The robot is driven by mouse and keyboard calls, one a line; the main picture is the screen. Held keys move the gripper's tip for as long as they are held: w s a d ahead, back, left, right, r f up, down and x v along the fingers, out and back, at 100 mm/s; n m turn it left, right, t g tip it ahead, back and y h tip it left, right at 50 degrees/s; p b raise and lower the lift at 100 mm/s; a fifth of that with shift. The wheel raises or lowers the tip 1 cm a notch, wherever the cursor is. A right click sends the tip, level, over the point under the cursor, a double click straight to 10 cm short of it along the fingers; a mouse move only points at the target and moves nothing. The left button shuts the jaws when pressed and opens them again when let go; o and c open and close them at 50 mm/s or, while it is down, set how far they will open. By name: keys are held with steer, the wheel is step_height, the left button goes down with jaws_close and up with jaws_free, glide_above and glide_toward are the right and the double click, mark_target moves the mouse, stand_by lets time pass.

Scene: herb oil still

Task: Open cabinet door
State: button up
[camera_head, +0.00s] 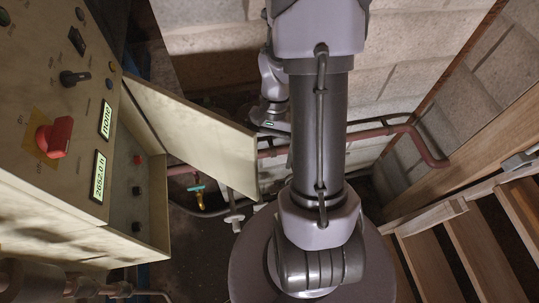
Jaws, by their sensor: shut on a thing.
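The cabinet door (200,130) is a flat cream panel. It stands swung out from the cream control cabinet (80,225) at the left, with a clear opening between them. Inside the open side, several small red and dark buttons show. My gripper (264,127) is at the door's free edge, at its upper right corner, and is shut on it. The fingertips are small and partly hidden by the door and wrist.
The cabinet front carries a red rotary switch (54,137), a black knob (75,78) and two displays. A reddish pipe (380,131) runs along the block wall behind. A valve with a teal handle (197,189) sits below the door. Wooden stairs (470,245) stand at the right.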

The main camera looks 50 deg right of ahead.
steer(key=shift+s, duration=0.65)
steer(key=p+v, duration=0.3)
steer(key=v, duration=0.1)
steer(key=shift+w+d+r+p, duration=0.1)
steer(key=shift+w+r+p, duration=0.1)
steer(key=shift+r+p, duration=0.15)
steer(key=s+d+r+p, duration=0.2)
steer(key=shift+s+r, duration=0.35)
steer(key=c, duration=0.8)
steer(key=shift+o, duration=0.2)
steer(key=w+p+v, duration=0.1)
steer(key=p+v, duration=1)
steer(key=v, duration=0.2)
steer(key=shift+w, duration=0.15)
steer(key=shift+c, duration=0.2)
